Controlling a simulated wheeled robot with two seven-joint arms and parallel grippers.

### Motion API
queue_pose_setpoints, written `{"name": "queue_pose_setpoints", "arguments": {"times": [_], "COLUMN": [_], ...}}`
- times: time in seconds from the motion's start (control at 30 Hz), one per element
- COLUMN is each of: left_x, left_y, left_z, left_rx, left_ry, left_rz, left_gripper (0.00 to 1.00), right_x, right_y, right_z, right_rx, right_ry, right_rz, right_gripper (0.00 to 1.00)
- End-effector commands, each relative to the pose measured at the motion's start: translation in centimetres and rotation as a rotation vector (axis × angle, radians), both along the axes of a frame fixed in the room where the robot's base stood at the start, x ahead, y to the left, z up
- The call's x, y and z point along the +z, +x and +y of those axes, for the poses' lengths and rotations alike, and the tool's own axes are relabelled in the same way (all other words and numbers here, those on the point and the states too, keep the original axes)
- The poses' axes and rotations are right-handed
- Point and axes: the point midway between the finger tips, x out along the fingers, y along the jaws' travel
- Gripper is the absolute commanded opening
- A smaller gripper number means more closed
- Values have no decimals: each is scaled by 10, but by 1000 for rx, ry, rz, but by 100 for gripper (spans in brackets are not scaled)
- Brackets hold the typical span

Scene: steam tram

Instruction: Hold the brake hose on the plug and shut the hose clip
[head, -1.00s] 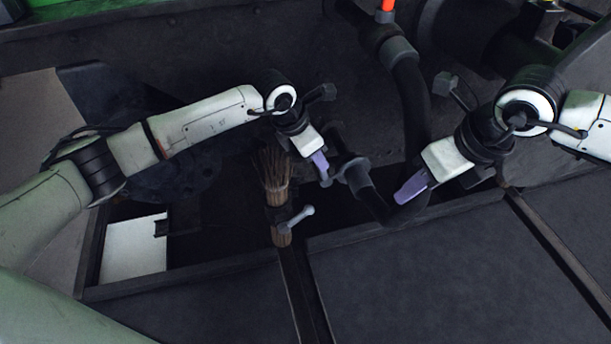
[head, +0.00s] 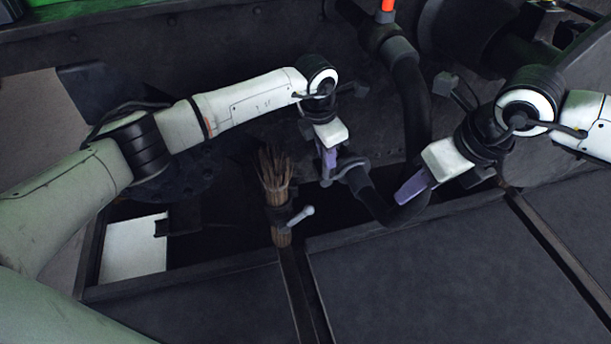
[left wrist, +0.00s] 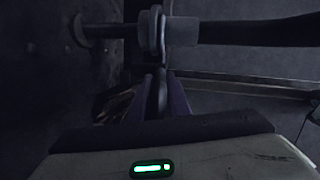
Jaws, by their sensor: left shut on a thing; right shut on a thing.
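The black brake hose (head: 413,115) hangs down, bends, and comes up to the left, ending in a grey cuff (head: 354,168); it runs across the top of the left wrist view (left wrist: 255,32). The grey hose clip (left wrist: 155,32) sits around the hose end, and the plug (left wrist: 82,30) lies in line to its left. My left gripper (head: 329,165) has its purple fingers shut on the clip's projecting part, which is partly hidden between them. My right gripper (head: 412,188) is shut on the lower bend of the hose. How far the hose covers the plug is hard to tell.
A brush (head: 275,172) stands bristles up left of the clip, close to a small grey lever (head: 299,216). A white sheet (head: 134,249) lies at the left. Dark floor plates (head: 450,270) in front are clear. A pipe with a red part (head: 388,8) is behind.

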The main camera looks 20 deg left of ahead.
Motion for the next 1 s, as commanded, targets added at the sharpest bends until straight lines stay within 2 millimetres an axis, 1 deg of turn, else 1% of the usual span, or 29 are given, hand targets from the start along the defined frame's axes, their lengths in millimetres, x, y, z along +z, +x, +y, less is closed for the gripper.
{"name": "queue_pose_setpoints", "arguments": {"times": [0.07,0.1,0.23,0.27,0.57,1.0], "left_x": [0,0,0,0,3,44], "left_y": [0,0,0,0,0,-9], "left_z": [-3,-3,-3,-3,-1,2], "left_rx": [-5,-5,-4,-4,-1,-1], "left_ry": [-1,-1,-2,-2,-2,-3], "left_rz": [-5,-5,-5,-4,-4,-5], "left_gripper": [0,18,40,42,42,42], "right_x": [2,2,2,2,2,2], "right_y": [1,1,1,1,1,1], "right_z": [3,3,3,3,2,2], "right_rx": [5,5,5,5,4,4], "right_ry": [6,6,6,6,6,5], "right_rz": [-8,-8,-8,-8,-7,-8], "right_gripper": [3,3,3,3,3,3]}}
